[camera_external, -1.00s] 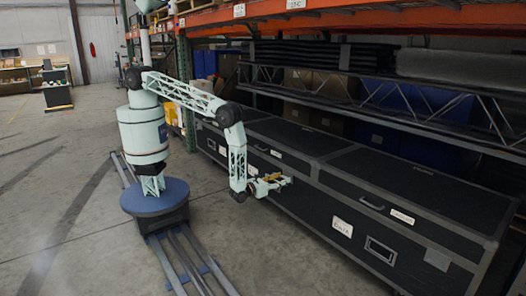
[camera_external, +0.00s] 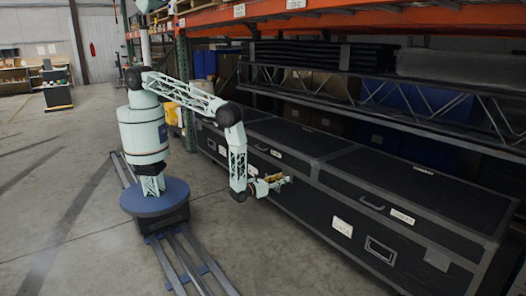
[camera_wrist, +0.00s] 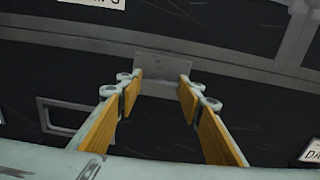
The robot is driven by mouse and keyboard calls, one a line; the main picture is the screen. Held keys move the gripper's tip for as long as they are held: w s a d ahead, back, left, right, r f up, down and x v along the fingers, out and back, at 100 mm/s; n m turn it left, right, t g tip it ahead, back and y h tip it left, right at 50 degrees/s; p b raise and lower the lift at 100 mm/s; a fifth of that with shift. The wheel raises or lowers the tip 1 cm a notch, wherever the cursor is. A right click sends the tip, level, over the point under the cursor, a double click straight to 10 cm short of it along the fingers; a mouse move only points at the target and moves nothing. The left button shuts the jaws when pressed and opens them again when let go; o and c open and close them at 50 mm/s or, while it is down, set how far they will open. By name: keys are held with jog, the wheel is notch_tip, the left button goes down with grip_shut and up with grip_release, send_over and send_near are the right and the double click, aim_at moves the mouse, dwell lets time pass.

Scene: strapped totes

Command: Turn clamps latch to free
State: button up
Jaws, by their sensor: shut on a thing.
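A grey metal latch plate (camera_wrist: 162,66) is on the front of a long black case, between my fingertips in the wrist view. My gripper (camera_wrist: 160,86) has a finger with an orange pad on each side of it. The fingers are shut on the latch, though the contact itself is hard to make out. In the external view my gripper (camera_external: 286,180) is at the front face of the black case (camera_external: 315,205). The latch is too small to tell there, and the gripper covers that spot.
A recessed handle (camera_wrist: 60,115) is left of my fingers in the wrist view. A white label (camera_wrist: 312,150) is at lower right. Orange-beamed shelving (camera_external: 350,17) overhangs the case. The concrete floor (camera_external: 290,260) in front is clear.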

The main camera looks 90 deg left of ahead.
jog(key=shift+n, duration=8.7)
jog(key=shift+f, duration=0.1)
jog(key=o, duration=0.9)
jog(key=shift+s, duration=0.15)
